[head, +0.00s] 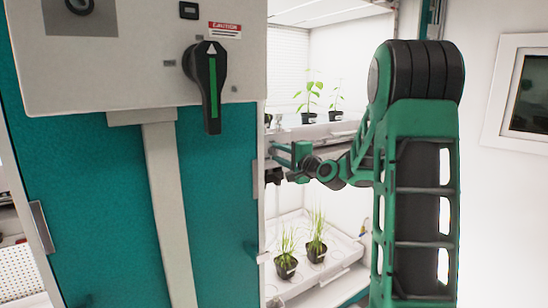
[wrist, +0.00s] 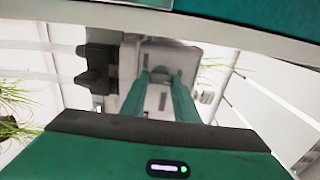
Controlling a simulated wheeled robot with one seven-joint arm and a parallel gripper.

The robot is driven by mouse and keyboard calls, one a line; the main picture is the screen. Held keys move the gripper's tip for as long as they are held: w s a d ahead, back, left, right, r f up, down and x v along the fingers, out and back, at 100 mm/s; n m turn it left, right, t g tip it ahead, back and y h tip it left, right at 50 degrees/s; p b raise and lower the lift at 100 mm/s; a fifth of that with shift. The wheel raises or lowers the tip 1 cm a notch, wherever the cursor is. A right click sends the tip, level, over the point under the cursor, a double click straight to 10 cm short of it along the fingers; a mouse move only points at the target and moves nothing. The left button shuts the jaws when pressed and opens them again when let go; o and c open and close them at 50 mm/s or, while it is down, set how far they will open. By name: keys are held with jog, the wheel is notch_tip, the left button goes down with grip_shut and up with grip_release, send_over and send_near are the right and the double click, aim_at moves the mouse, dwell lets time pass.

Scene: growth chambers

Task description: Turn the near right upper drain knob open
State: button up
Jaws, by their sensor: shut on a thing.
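My gripper (head: 283,149) reaches into the growth chamber under the upper shelf, by the edge of the teal door panel. In the wrist view, its two green fingers (wrist: 168,85) point away and close on a small greyish drain knob (wrist: 161,74), mostly hidden between the fingertips. The knob's turn angle is hard to read. A second, black knob (wrist: 97,66) sits to the left of the fingers, apart from them. In the head view my gripper's tips are small and partly covered by the panel edge.
The upper tray (head: 340,129) holds potted seedlings (head: 309,99) above my gripper. A lower tray (head: 330,268) holds grassy pots (head: 316,234). A grey box with a black and green rotary switch (head: 212,92) stands at left on the teal panel (head: 90,190). A framed window (head: 528,95) is at right.

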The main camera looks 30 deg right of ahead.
jog(key=shift+d+f, duration=0.1)
jog(key=shift+f, duration=0.05)
jog(key=o, duration=1.1)
jog(key=shift+c, duration=0.2)
jog(key=s, duration=1)
jog(key=shift+s+d, duration=0.15)
jog(key=shift+s, duration=0.15)
